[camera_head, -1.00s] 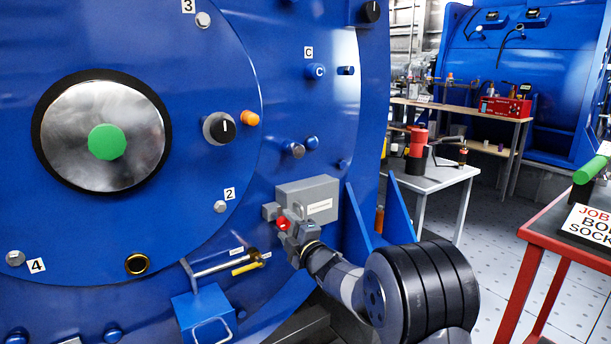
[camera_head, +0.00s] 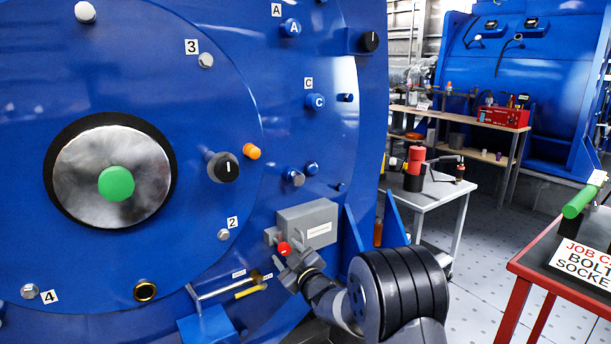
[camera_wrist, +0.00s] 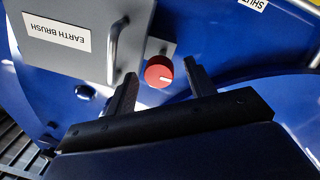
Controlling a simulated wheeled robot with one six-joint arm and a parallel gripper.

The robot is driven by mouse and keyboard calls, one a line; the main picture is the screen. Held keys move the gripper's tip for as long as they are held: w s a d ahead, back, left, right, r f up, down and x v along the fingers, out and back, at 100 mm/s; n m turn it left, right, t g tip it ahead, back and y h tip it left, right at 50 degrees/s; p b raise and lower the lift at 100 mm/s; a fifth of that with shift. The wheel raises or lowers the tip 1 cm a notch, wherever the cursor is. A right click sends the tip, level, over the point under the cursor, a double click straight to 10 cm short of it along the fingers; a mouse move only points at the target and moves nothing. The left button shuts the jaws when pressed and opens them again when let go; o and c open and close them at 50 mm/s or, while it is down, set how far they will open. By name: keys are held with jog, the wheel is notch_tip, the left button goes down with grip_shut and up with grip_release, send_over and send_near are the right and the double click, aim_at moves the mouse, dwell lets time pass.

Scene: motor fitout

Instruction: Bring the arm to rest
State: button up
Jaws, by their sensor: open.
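My gripper (camera_head: 284,261) is in front of the blue motor end face, at the lower right of it. In the wrist view my gripper (camera_wrist: 158,82) is open, with its two dark fingers apart. A red knob (camera_wrist: 159,73) with a white mark shows between and beyond the fingertips; I cannot tell the exact gap. The same red knob (camera_head: 284,248) shows at the left of the grey box (camera_head: 306,224) in the head view. The grey box (camera_wrist: 85,25) has a metal handle and a label reading EARTH BRUSH. Nothing is held.
A blue bracket (camera_head: 207,328) with yellow- and metal-handled tools (camera_head: 250,290) stands below left of my gripper. A black selector knob (camera_head: 227,168) sticks out above. A white table (camera_head: 440,195) and a red bench (camera_head: 530,270) stand to the right, with open floor between.

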jog(key=shift+r+m+p, duration=0.15)
jog(key=shift+m+p, duration=0.6)
jog(key=shift+p, duration=0.3)
jog(key=shift+r+m+p, duration=0.15)
jog(key=shift+m+p, duration=0.6)
jog(key=shift+p, duration=0.3)
jog(key=shift+f+m+p, duration=0.15)
jog(key=shift+m+p, duration=0.65)
jog(key=shift+p, duration=0.3)
jog(key=shift+d, duration=0.15)
